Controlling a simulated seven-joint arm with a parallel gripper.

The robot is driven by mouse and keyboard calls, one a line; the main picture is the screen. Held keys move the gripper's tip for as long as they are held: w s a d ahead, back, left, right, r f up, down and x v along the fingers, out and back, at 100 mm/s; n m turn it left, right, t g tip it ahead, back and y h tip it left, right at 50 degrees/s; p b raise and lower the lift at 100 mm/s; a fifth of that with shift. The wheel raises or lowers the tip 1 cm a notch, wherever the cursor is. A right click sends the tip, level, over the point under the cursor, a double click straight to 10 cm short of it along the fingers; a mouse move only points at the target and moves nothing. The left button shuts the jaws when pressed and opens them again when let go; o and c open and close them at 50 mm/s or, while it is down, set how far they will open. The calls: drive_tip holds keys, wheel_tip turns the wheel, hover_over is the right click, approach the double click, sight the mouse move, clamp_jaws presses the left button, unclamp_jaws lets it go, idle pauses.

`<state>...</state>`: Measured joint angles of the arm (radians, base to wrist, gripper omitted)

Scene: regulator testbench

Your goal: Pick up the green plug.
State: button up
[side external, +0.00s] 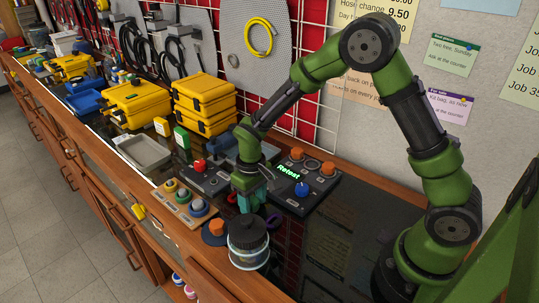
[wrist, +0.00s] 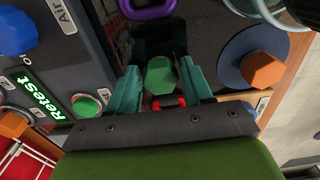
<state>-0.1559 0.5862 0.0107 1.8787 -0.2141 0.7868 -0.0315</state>
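The green plug (wrist: 160,76) shows in the wrist view as a green, many-sided cap between my two teal fingers. My gripper (wrist: 160,72) is open around it, with a dark gap visible on each side of the plug. In the side view my gripper (side external: 251,200) points down at the dark counter, between the control box and the jar. The plug is hidden behind the fingers there. A second green round piece (wrist: 87,107) sits on the control box, outside the fingers, to the left in the wrist view.
The control box (side external: 318,187) with a lit "Retest" sign stands beside my gripper. A lidded glass jar (side external: 248,259) and an orange plug on a blue disc (wrist: 262,69) are close. A purple ring (wrist: 148,11) and a wooden knob tray (side external: 174,204) are also near.

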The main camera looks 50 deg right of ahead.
drive_tip(key=c, duration=0.8)
